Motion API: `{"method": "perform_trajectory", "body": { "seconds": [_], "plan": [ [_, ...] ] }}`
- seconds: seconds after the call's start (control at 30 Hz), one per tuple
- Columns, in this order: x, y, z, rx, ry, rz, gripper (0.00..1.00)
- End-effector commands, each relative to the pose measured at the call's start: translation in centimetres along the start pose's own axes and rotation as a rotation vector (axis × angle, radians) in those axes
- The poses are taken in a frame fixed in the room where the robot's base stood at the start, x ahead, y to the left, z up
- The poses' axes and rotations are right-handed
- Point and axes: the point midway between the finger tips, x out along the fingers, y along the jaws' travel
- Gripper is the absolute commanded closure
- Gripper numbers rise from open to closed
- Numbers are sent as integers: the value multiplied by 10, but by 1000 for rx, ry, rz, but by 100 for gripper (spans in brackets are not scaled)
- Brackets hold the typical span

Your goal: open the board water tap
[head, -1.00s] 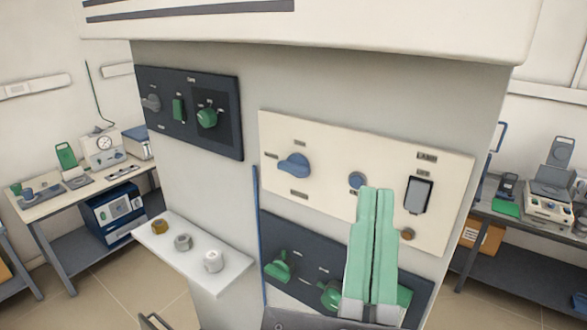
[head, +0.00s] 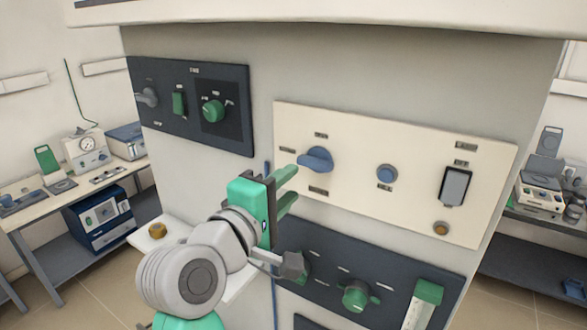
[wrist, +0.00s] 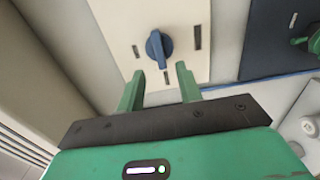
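A blue lever-shaped tap knob (head: 316,159) sits on the left part of the cream board (head: 355,180); its labels are too small to read. My gripper (head: 294,187) is in front of the board, just left of and below the knob, with its green fingers pointing towards it. In the wrist view the same blue knob (wrist: 159,49) stands upright, its handle in line with the gap between the fingertips. My gripper (wrist: 157,78) is open there, its two fingers spread apart. Nothing is between them, and the knob is a little beyond the tips.
A blue round button (head: 386,174) and a grey switch (head: 454,186) are farther right on the board. A dark panel with green knobs (head: 355,298) lies below. Another dark panel (head: 238,128) is at upper left. A white shelf (head: 150,232) juts out behind my arm.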

Motion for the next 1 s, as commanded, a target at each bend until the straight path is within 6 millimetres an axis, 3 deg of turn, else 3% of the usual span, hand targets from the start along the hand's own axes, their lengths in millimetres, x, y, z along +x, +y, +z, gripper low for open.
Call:
{"method": "perform_trajectory", "body": {
  "seconds": [0.33,0.7,0.9,1.0],
  "plan": [
    [61,3,0,3,1,0,65],
    [71,0,0,5,2,0,65],
    [71,0,0,5,3,0,100],
    [71,0,0,5,3,0,100]
  ]
}}
